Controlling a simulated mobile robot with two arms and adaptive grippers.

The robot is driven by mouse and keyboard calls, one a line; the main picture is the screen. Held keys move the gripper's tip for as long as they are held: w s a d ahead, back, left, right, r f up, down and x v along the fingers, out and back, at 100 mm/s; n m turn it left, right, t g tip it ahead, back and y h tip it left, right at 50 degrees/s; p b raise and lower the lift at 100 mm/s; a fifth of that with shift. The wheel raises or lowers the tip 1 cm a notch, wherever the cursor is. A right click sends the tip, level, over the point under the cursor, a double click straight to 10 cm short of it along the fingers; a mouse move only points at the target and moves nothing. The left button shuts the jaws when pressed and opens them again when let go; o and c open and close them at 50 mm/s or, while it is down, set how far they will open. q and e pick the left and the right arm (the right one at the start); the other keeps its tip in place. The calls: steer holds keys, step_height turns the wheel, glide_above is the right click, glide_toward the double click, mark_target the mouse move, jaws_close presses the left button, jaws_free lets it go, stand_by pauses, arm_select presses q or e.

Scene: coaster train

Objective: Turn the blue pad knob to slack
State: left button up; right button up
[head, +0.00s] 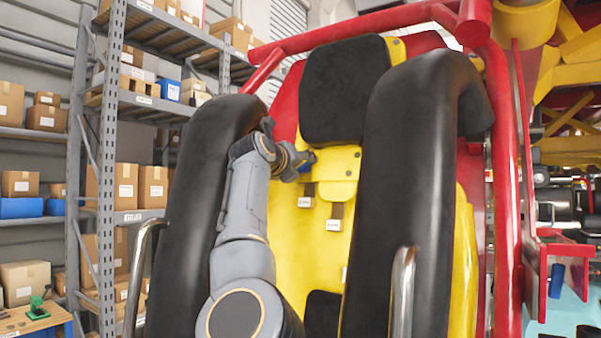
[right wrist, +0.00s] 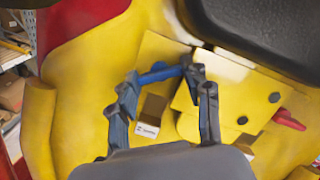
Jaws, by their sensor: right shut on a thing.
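The blue pad knob (right wrist: 160,72) is a small blue bar on the yellow seat plate (right wrist: 160,46), below the black headrest. In the right wrist view it lies between the two finger ends of my right gripper (right wrist: 163,77), which is shut on it. In the head view my right gripper (head: 301,165) reaches past the left black restraint to the yellow plate, and only a little of the blue knob (head: 308,158) shows beside the fingers. My left gripper is not in view.
Thick black restraints (head: 408,170) stand on both sides of the seat, close to my right arm. The black headrest (head: 343,88) is above. A red knob (right wrist: 289,120) sits at the plate's right. Tagged straps (head: 334,222) hang below. Shelves with boxes (head: 16,184) stand left.

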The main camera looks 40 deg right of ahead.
steer(key=n, duration=0.4)
steer(key=shift+t+y+b, duration=0.3)
steer(key=shift+y, duration=0.1)
steer(key=shift+s+d+r+n+y, duration=0.1)
steer(key=shift+n+y, duration=0.1)
steer(key=shift+n, duration=0.6)
steer(key=shift+r+n+y, duration=0.1)
steer(key=shift+n+y, duration=0.1)
steer(key=shift+n, duration=0.6)
steer(key=o, duration=0.9)
steer(key=shift+c, duration=0.2)
steer(key=shift+f, duration=0.1)
